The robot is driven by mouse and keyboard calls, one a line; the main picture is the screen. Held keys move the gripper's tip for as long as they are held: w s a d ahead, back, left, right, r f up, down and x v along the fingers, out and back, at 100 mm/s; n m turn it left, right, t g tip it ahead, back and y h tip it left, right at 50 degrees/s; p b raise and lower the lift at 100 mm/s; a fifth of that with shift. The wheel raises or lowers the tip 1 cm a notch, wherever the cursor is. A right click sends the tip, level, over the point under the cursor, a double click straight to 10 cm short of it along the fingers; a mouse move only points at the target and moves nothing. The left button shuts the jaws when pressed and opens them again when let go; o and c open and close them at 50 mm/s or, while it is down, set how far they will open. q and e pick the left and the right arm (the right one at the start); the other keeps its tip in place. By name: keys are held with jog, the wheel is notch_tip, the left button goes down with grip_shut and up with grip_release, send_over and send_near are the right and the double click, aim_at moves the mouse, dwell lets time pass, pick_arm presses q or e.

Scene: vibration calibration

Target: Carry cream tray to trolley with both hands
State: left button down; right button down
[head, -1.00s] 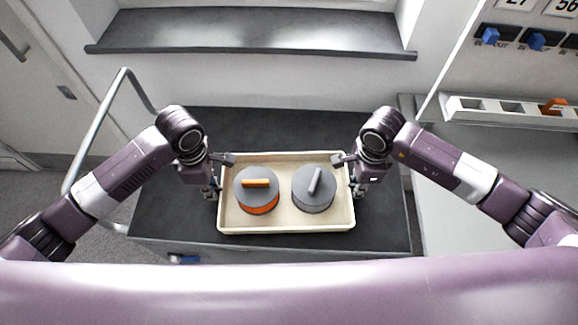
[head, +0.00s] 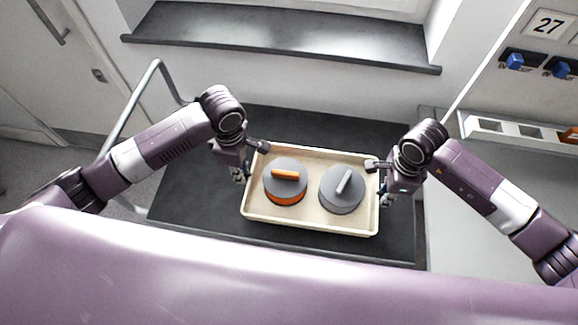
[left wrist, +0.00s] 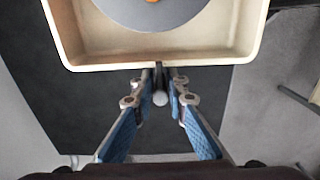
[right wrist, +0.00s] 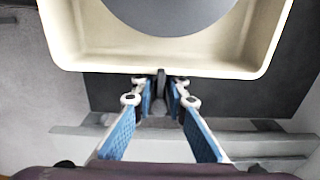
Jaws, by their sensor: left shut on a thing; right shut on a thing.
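The cream tray (head: 308,221) is over the dark top of the trolley (head: 185,190); whether it touches the top I cannot tell. In it stand a grey disc with an orange handle and orange lower band (head: 285,183) and an all-grey disc with a grey handle (head: 341,190). My left gripper (head: 246,165) is shut on the tray's left end; the left wrist view shows its fingers (left wrist: 160,88) closed on a small dark grip at the tray wall. My right gripper (head: 380,184) is shut on the right end, with a similar grip between its fingers (right wrist: 160,90).
A metal push rail (head: 130,105) rises at the trolley's left. A dark window sill (head: 280,42) runs along the back wall. A pale counter with a compartment rack (head: 510,130) and blue switches (head: 514,61) lies at the right. Bare trolley top shows left of the tray.

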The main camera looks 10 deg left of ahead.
pick_arm(q)
jog(key=shift+f, duration=0.1)
pick_arm(e)
jog(key=shift+f, duration=0.1)
